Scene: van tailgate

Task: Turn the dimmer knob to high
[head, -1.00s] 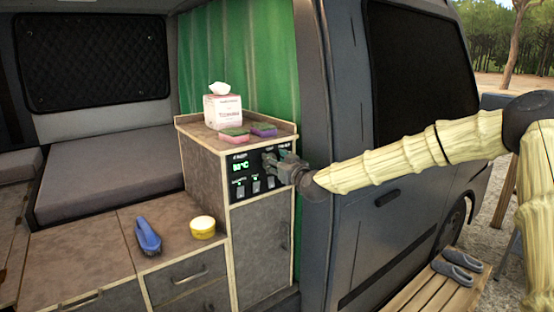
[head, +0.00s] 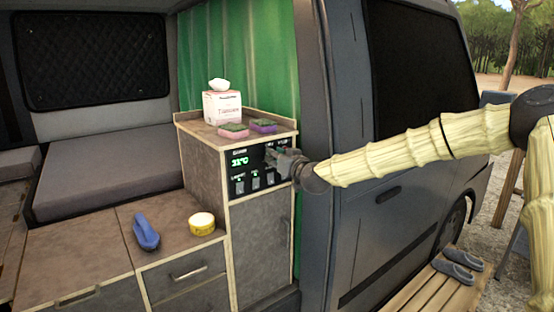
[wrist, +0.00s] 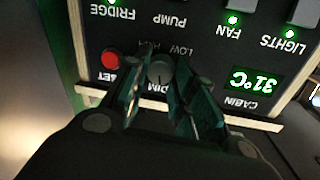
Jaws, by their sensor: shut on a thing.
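The dimmer knob (wrist: 160,73) is a small round dark grey knob on the black control panel (head: 239,187), seen upside down in the wrist view. LOW and HIGH labels stand by it, and its name label is partly covered by a finger. My gripper (wrist: 163,76) has one finger on each side of the knob and is shut on it. In the head view my gripper (head: 272,158) reaches the panel's upper right and hides the knob. I cannot tell clearly where the knob points.
A red button (wrist: 110,60) sits close beside one finger. The panel also has a green 31°C display (wrist: 252,80) and several switches with lit green lamps. Sponges and a tissue box (head: 222,107) stand on the cabinet top. The van's door pillar (head: 318,120) is close to my wrist.

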